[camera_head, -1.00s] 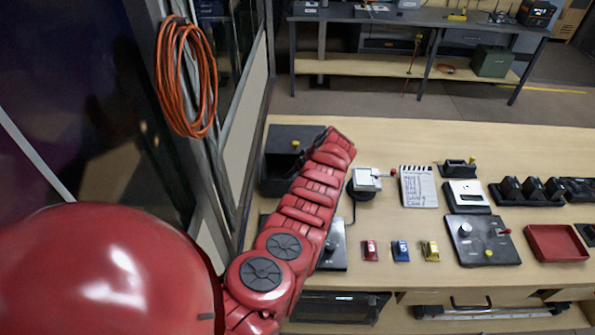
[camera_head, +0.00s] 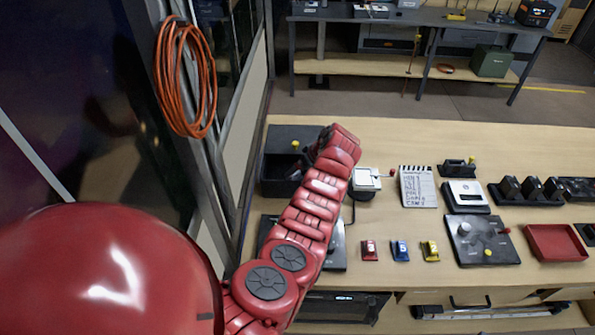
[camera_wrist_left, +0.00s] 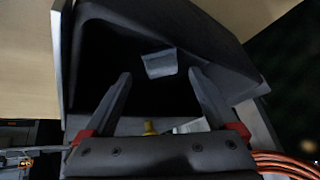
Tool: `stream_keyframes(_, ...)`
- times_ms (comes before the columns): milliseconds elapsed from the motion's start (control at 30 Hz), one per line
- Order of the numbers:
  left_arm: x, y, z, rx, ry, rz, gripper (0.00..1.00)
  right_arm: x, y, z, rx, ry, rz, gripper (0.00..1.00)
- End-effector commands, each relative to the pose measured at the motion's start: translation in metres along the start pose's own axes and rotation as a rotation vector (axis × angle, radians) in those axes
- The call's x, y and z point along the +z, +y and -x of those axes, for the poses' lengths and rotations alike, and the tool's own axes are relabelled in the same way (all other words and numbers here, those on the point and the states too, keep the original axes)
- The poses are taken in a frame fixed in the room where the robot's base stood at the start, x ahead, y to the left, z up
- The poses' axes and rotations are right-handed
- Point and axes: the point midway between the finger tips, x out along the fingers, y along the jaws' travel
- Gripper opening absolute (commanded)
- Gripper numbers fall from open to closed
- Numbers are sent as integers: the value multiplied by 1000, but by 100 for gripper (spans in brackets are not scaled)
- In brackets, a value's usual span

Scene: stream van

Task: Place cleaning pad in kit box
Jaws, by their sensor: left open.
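The kit box appears to be the dark open box (camera_head: 280,185) at the bench's left end, with a yellow knob (camera_head: 295,144) on it. In the left wrist view, its dark inner wall (camera_wrist_left: 95,60) surrounds a small grey-blue piece (camera_wrist_left: 160,64), apparently the cleaning pad, lying inside. My left gripper (camera_wrist_left: 160,76) is open, its two dark fingers pointing into the box with the pad just beyond and between the tips. Nothing is held between them. In the head view my red forearm partly hides the gripper and the box's right side. My right gripper is not in view.
An orange cable coil (camera_head: 186,80) hangs at left. Bare bench lies between them.

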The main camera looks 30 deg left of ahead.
Motion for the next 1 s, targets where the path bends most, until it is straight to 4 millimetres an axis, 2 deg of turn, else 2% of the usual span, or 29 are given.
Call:
stream_keyframes(533,0,1,84,2,3,1,92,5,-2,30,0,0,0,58)
stream_keyframes(700,0,0,92,0,1,1,92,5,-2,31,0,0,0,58)
stream_keyframes(1000,0,0,92,-2,0,0,92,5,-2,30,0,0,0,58)
